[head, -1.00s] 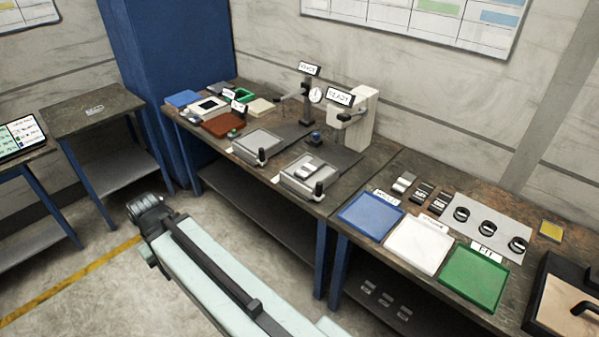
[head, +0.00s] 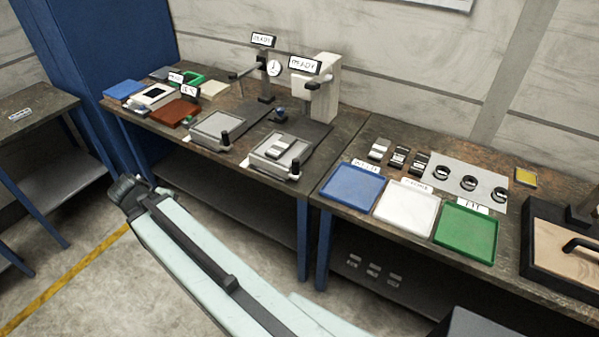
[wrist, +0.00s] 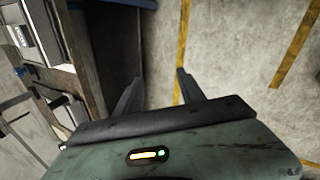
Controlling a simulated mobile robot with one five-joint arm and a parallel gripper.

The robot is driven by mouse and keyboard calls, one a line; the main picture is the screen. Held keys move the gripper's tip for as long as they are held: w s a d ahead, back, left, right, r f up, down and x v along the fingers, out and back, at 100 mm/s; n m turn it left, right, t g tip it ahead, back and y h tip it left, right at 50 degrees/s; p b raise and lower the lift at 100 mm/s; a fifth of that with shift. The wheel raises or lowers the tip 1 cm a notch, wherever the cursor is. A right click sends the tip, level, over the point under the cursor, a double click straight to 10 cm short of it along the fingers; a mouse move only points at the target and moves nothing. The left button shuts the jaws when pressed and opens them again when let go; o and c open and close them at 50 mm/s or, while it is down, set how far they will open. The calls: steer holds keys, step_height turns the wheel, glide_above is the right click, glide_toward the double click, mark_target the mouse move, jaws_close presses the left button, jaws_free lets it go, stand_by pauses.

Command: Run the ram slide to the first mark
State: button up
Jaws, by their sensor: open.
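Two grey slide plates lie on the middle bench in the head view, each with an upright black knob at its front right corner: a left plate (head: 217,128) and a right plate (head: 268,155). A silver block (head: 279,147) sits on the right one. A white column press (head: 324,90) and a dial gauge stand (head: 274,68) stand behind them. I cannot tell which part is the ram slide, and no mark is readable. My gripper (wrist: 160,76) is open and empty in the wrist view, above the floor and right of a bench edge, apart from both plates.
A blue tray (head: 352,188), a white tray (head: 405,208) and a green tray (head: 467,232) line the right bench. Black rings (head: 469,183) lie behind them. A dark box with a handle (head: 559,252) is at far right. Floor (head: 60,270) is clear in front of the benches.

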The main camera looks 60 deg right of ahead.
steer(key=s+d+f+n+h+b, duration=0.1)
steer(key=s+d+f+h+b, duration=0.15)
steer(key=d, duration=0.35)
steer(key=s+d+f+n+g+h+b, duration=0.1)
steer(key=d+f+n+b, duration=0.15)
steer(key=d, duration=0.45)
steer(key=s+d+f+n+h+b, duration=0.1)
steer(key=d+h+b, duration=0.1)
steer(key=d+b, duration=0.3)
steer(key=n+g+h+b, duration=0.3)
steer(key=n+h+b, duration=0.4)
steer(key=n+b, duration=0.15)
glide_toward(293, 164)
steer(key=shift+m, duration=0.3)
steer(key=x, duration=0.3)
steer(key=f+x, duration=0.1)
steer(key=x, duration=0.2)
steer(key=shift+d+f+b, duration=0.1)
steer(key=shift+d+b, duration=0.1)
steer(key=shift+b, duration=0.1)
steer(key=shift+d+r+h, duration=0.1)
steer(key=shift+r+h, duration=0.15)
steer(key=shift+r, duration=0.05)
steer(key=shift+s+d+r, duration=0.1)
steer(key=shift+d, duration=0.35)
steer(key=x, duration=0.7)
steer(key=shift+a, duration=0.1)
jaws_close()
